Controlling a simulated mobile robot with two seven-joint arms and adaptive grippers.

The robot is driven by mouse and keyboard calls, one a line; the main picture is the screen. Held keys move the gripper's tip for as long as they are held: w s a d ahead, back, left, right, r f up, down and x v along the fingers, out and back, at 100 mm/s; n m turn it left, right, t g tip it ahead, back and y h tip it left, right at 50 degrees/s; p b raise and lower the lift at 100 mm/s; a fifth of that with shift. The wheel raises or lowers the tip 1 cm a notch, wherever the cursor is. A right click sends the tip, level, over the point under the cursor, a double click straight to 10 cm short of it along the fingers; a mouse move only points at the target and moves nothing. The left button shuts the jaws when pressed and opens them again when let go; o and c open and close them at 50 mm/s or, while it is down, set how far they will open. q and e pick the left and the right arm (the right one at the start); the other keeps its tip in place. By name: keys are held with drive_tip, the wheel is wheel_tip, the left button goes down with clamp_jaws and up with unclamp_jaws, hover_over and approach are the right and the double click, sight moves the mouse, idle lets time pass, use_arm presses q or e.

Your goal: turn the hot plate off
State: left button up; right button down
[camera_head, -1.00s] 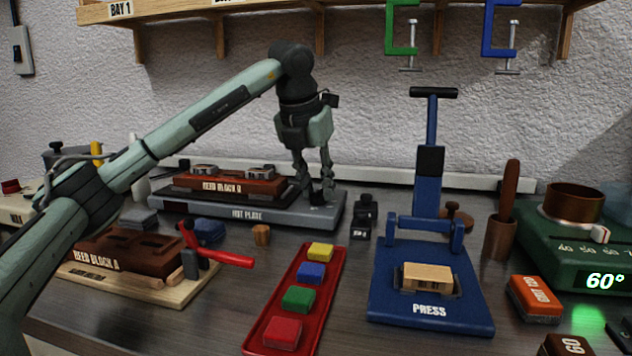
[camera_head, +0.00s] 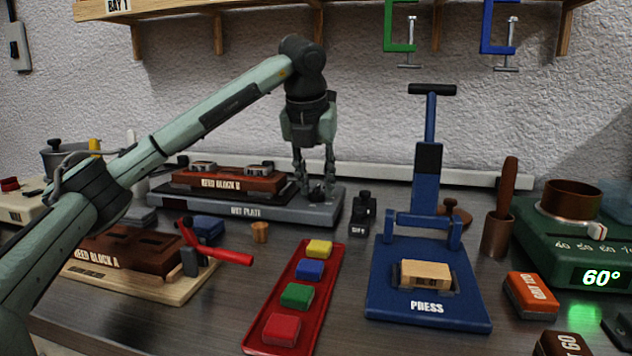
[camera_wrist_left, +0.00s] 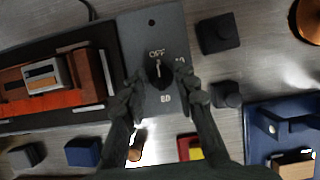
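The hot plate (camera_head: 230,211) is a long grey slab at the back left. Its black dial knob (camera_wrist_left: 160,72) sits on the right end, seen in the left wrist view with OFF printed above it and other markings to its right and below. A pale pointer line on the knob points up toward OFF. My left gripper (camera_head: 317,193) hangs down over that end in the head view. In the left wrist view its fingers (camera_wrist_left: 163,92) are apart, one to each side of the knob. I cannot tell whether they touch it. My right gripper is not in view.
Reed block B (camera_head: 228,183) lies on the hot plate, left of the knob. A small black switch block (camera_head: 362,213) stands just right of the plate. The blue press (camera_head: 428,270), a red tray (camera_head: 262,338) with coloured blocks and reed block A (camera_head: 127,250) are in front.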

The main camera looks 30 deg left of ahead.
use_arm(q)
drive_tip(key=shift+o, duration=1.4)
drive_tip(key=v, duration=1.2)
